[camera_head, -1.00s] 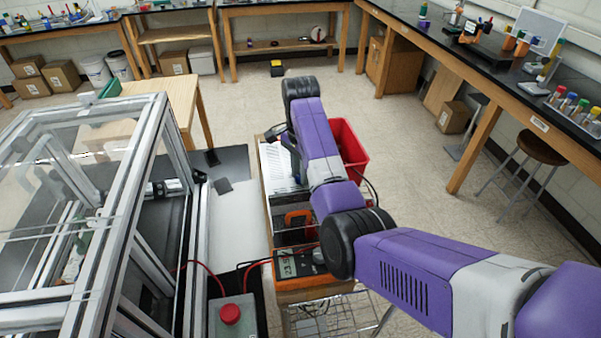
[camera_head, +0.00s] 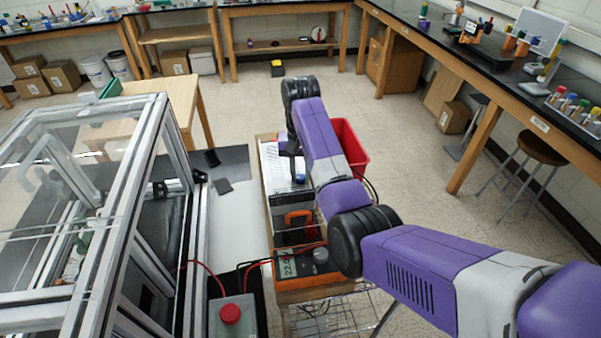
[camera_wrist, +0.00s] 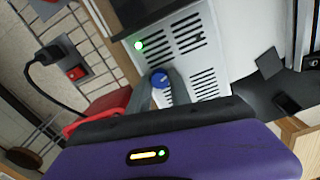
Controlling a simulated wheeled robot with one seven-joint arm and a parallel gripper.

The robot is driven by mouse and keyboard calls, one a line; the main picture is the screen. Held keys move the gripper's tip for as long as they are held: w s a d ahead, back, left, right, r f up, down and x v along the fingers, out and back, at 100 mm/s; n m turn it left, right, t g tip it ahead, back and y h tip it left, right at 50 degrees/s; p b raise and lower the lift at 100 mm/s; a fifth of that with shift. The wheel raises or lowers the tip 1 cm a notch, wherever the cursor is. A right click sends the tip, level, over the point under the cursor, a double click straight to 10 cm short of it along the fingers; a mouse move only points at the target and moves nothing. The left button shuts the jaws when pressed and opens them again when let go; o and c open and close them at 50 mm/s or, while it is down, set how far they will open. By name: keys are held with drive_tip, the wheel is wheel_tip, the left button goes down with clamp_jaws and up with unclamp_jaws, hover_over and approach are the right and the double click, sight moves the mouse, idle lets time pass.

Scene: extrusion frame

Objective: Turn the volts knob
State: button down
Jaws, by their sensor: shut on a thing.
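A blue knob (camera_wrist: 160,79) sits on the white slotted face of a box (camera_wrist: 215,25), likely a power supply. My gripper (camera_wrist: 161,86) has its two grey fingers on either side of the knob and is shut on it. No label on the knob can be read. In the head view the white box (camera_head: 270,165) stands on the cart, with my gripper (camera_head: 296,170) over its right part.
A green light (camera_wrist: 139,45) glows on the box. A red bin (camera_head: 350,147) stands right of the cart. A framed enclosure (camera_head: 130,220) is on the left, and a red button box (camera_head: 231,315) with red leads sits near the front.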

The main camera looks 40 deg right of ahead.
drive_tip(key=shift+r+n, duration=0.1)
drive_tip(key=shift+n, duration=0.4)
drive_tip(key=c, duration=1.2)
unclamp_jaws()
drive_tip(key=shift+o, duration=0.2)
